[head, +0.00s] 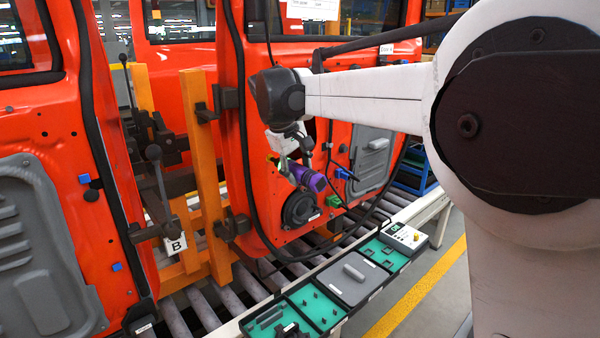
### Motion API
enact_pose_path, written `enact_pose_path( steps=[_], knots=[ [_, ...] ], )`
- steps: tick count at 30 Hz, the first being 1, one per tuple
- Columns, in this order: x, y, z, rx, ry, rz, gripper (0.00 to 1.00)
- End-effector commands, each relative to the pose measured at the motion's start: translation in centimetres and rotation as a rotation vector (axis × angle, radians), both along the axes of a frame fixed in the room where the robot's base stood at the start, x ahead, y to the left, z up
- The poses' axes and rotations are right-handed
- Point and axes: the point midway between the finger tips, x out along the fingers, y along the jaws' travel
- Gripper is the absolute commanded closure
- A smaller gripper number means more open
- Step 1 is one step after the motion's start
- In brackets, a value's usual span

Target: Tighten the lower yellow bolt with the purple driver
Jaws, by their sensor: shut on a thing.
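My gripper (296,155) is shut on the purple driver (309,178) in front of the orange-red door (255,205) in the middle of the head view. The driver is tilted, with its thick end toward the lower right. Its tip is hidden, so I cannot tell whether it touches a bolt. A small yellow-green spot (273,160) shows on the door just left of my gripper. I cannot tell whether it is a bolt. No lower yellow bolt can be clearly made out; my gripper and the driver cover part of the panel.
A round black speaker (299,208) is on the door below the driver. A green part (333,201) and a blue part (343,173) sit to its right. A yellow post (207,190) with clamps stands left. Teal-lined trays (318,306) line the conveyor's front edge.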

Motion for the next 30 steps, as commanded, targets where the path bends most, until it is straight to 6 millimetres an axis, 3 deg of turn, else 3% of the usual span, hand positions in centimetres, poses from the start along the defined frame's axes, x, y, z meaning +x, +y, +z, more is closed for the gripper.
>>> enact_pose_path(
  steps=[17, 30],
  knots=[
    [0.0, 0.0, 0.1, 0.002, -0.002, 0.002, 1.0],
    [-2.0, -1.8, 0.0, 0.001, -0.001, 0.0, 1.0]
  ],
)
